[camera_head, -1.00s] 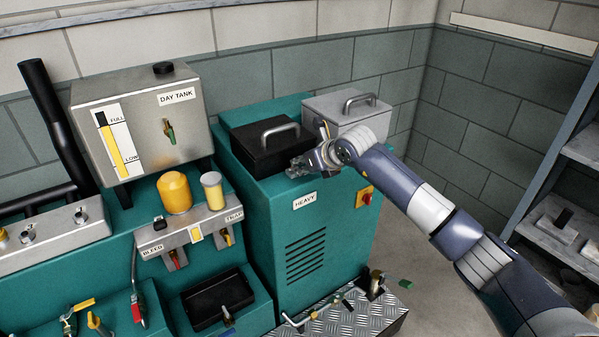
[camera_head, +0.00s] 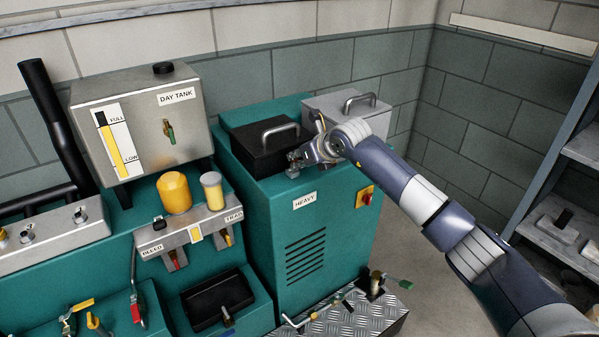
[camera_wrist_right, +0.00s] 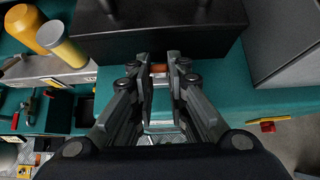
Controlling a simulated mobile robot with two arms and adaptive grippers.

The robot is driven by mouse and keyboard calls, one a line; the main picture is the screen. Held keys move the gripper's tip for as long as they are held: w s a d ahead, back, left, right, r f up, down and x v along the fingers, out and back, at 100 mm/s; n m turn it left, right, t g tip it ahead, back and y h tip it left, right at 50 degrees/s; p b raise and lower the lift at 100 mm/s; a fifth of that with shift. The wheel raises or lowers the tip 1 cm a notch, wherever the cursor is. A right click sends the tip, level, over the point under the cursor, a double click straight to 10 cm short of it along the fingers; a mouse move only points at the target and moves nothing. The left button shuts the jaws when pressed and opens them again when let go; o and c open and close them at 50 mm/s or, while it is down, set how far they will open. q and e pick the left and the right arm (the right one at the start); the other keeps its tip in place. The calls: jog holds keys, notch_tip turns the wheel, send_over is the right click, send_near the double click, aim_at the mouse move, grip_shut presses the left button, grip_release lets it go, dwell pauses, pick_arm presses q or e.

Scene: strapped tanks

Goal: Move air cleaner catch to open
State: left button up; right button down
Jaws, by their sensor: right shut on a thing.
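The black box (camera_head: 255,156) with a metal handle sits on the teal cabinet; I take it for the air cleaner. A small metal piece (camera_head: 292,173), probably its catch, shows at the box's front right, below my fingertips. My right gripper (camera_head: 298,158) is at that front right corner. In the right wrist view my right gripper (camera_wrist_right: 160,72) has its fingers close together at the front of the black box (camera_wrist_right: 150,32), shut on a small part with an orange-brown face (camera_wrist_right: 159,69). The fingers hide most of this part. My left gripper is in neither view.
A grey box (camera_head: 345,108) with a handle stands right behind my right gripper. The teal cabinet (camera_head: 262,215) carries a HEAVY label and a red knob (camera_head: 365,196). The day tank (camera_head: 140,125) and yellow filter (camera_head: 174,193) stand at the left. Open floor lies right of the cabinet.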

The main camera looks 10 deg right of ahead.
jog(key=c, duration=1.8)
grip_release()
jog(key=shift+w+r, duration=0.15)
jog(key=shift+r, duration=0.05)
jog(key=o, duration=0.3)
jog(key=shift+f, duration=0.2)
jog(key=shift+s+r+p, duration=0.25)
jog(key=shift+r+p, duration=0.05)
jog(key=shift+r, duration=0.05)
jog(key=p+v, duration=0.2)
jog(key=v, duration=0.4)
jog(key=shift+s, duration=0.2)
